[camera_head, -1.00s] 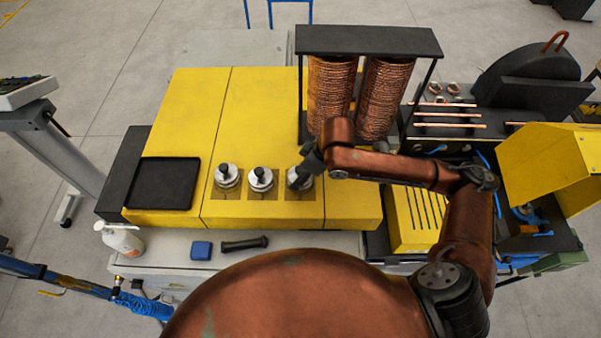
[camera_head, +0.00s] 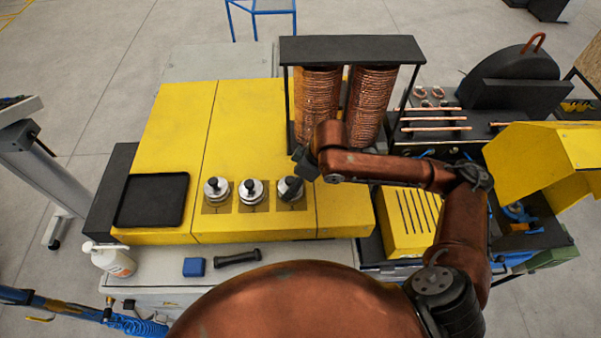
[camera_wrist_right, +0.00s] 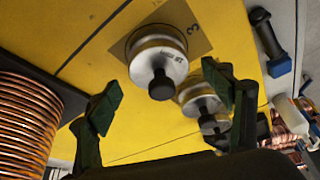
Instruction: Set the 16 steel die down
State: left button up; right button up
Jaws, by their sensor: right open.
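The 16 steel die (camera_head: 290,189), a silver disc with a black knob, sits upright at the right end of a row of three dies on the yellow bench top. In the right wrist view the die (camera_wrist_right: 157,55) stands on a square marked 3, with small inverted lettering on its face. My right gripper (camera_head: 304,164) is just beyond and above it, apart from it. My left gripper is not in view.
Two other dies (camera_head: 251,192) (camera_head: 216,190) stand to the left on their own squares. A black tray (camera_head: 152,200) lies further left, empty. A black rack (camera_head: 350,50) with copper coils (camera_head: 368,105) stands close behind my right gripper. Bare yellow surface lies behind the dies.

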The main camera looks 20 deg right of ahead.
jog(key=v, duration=0.9)
jog(key=shift+r+b, duration=0.25)
jog(key=shift+b, duration=0.1)
jog(key=shift+s+d+f, duration=0.1)
jog(key=shift+f, duration=0.05)
dwell(0.8)
